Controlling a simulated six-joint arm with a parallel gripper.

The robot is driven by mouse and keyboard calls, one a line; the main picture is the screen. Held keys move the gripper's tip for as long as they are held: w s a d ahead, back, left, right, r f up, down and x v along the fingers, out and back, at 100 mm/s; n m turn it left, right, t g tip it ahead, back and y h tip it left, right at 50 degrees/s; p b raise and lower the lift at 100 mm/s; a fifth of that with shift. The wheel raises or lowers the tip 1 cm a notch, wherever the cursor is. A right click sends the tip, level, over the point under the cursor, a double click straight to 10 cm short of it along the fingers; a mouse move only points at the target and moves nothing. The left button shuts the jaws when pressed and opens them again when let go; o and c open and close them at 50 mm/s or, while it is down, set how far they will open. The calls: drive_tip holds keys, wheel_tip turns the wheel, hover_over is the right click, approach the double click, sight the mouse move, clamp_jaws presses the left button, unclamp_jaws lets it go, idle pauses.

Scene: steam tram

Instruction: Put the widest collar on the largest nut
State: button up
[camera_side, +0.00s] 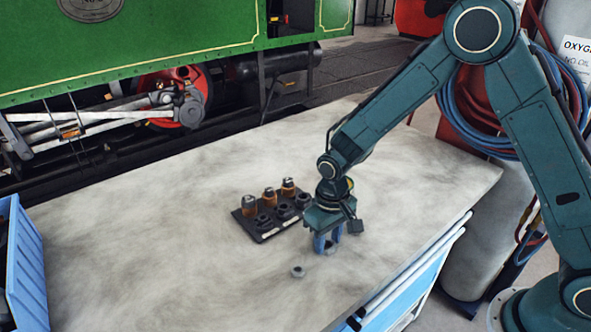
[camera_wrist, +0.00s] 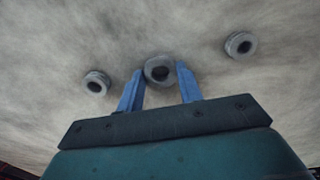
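Three grey ring-shaped collars lie in a row in the wrist view. The middle collar (camera_wrist: 149,70) looks the widest and lies between my fingertips. A smaller collar (camera_wrist: 96,90) is to its left and another (camera_wrist: 238,51) to its right. My gripper (camera_side: 328,246) points down with its blue fingers at the table, and it also shows in the wrist view (camera_wrist: 160,76). The fingers stand apart on either side of the middle collar; firm contact is not visible. A dark rack (camera_side: 262,238) holds several orange-and-grey fittings and dark nuts; their sizes are hard to compare.
One loose collar (camera_side: 298,271) lies on the pale worktop (camera_side: 150,240) in front of the rack. The rack stands close to the left of my gripper. A blue bin (camera_side: 28,265) is at the left edge. Most of the worktop is clear.

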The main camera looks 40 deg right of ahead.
drive_tip(key=shift+r, duration=1.1)
idle(0.4)
drive_tip(key=shift+r, duration=2.45)
drive_tip(key=shift+w, duration=0.15)
drive_tip(key=shift+w+d, duration=0.1)
drive_tip(key=shift+w, duration=0.55)
drive_tip(key=w+d+r, duration=0.1)
drive_tip(key=w+d, duration=0.3)
drive_tip(key=w, duration=0.8)
drive_tip(key=shift+w+r, duration=0.25)
drive_tip(key=shift+r, duration=0.15)
drive_tip(key=shift+f, duration=0.15)
drive_tip(key=shift+f, duration=1.5)
drive_tip(key=shift+f, duration=0.6)
